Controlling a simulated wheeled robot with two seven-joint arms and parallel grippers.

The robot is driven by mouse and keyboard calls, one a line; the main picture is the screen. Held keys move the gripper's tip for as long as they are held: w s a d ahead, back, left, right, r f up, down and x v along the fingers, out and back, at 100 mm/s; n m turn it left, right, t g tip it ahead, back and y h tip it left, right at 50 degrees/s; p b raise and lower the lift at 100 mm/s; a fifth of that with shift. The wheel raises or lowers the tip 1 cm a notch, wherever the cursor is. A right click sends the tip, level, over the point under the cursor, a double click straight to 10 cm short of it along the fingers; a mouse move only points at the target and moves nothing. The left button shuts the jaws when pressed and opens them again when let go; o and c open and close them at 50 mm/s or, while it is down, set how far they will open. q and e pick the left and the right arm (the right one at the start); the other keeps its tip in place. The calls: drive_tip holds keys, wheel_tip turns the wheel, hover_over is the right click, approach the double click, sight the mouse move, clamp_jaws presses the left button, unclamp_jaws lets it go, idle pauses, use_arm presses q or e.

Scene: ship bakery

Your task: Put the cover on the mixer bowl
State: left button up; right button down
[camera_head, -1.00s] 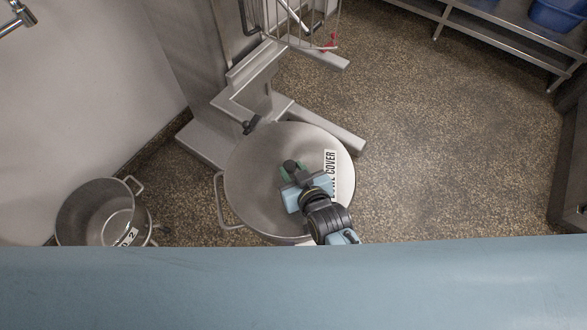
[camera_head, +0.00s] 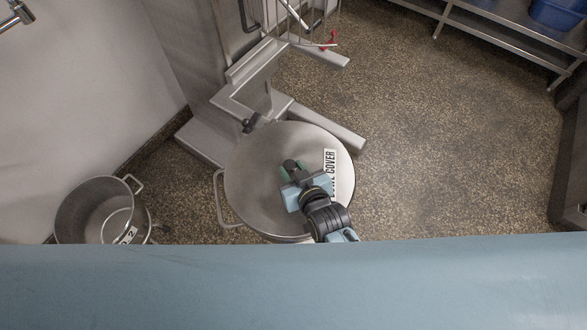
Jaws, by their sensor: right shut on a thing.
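The round metal cover (camera_head: 258,190), with a white label reading partly "COVER", lies over the top of the mixer bowl (camera_head: 220,210). The bowl shows mainly by its side handle at the left and a bit of wall below; the cover hides its opening. I cannot tell whether the cover touches the rim all round. My right gripper (camera_head: 292,172) is over the middle of the cover, shut on the cover's knob, which it mostly hides. My left gripper is not in view.
The mixer stand (camera_head: 240,100) with its base legs and wire guard (camera_head: 305,25) rises behind the bowl. A second metal bowl (camera_head: 97,212) stands at the left by the wall. A metal rack (camera_head: 490,30) with a blue bin (camera_head: 560,14) is at the upper right. Floor to the right is clear.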

drive_tip(key=shift+f+b, duration=0.35)
drive_tip(key=shift+f, duration=0.2)
idle(0.4)
drive_tip(key=c, duration=1.1)
unclamp_jaws()
drive_tip(key=shift+o, duration=0.8)
drive_tip(key=shift+f, duration=0.1)
